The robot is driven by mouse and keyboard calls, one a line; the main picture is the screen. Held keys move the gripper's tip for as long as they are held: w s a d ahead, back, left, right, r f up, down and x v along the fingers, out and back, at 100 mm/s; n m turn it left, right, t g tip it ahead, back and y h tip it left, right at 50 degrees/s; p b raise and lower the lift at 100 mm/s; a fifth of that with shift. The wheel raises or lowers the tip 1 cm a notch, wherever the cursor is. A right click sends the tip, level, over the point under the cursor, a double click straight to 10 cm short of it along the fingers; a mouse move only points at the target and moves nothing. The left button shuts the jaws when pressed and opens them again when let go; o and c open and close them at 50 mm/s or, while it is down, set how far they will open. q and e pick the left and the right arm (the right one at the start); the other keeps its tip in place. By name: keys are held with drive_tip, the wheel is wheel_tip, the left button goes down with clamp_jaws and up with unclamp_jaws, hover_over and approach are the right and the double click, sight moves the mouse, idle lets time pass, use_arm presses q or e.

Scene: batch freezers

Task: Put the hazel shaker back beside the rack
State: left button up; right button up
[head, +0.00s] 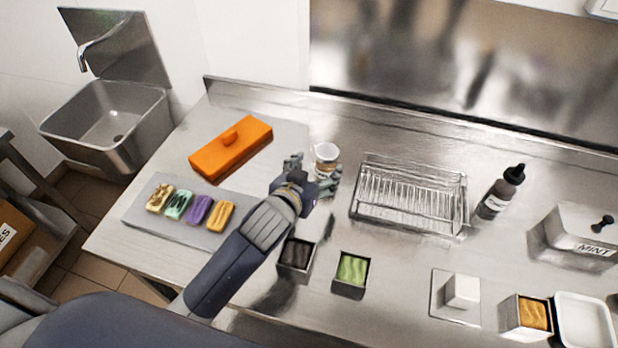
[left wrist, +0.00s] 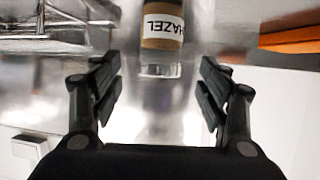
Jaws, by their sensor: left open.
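The hazel shaker (head: 326,157) stands on the steel counter just left of the wire rack (head: 409,196). In the left wrist view the shaker (left wrist: 162,30) shows its white HAZEL label upside down above a brown band, with a clear end toward me. My left gripper (head: 313,175) is open, its fingers spread at the near side of the shaker. In the left wrist view the gripper (left wrist: 160,88) is empty, and the shaker is beyond the fingertips, roughly centred between them. My right gripper is not in view.
An orange lidded box (head: 231,148) is to the left, behind a tray (head: 150,222) with several coloured bars. Two small tins (head: 297,257) (head: 351,273) sit at the front. A dark bottle (head: 501,193) and a MINT container (head: 578,236) stand right of the rack.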

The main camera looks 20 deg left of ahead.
use_arm(q)
drive_tip(key=v, duration=0.4)
drive_tip(key=shift+r, duration=0.1)
idle(0.4)
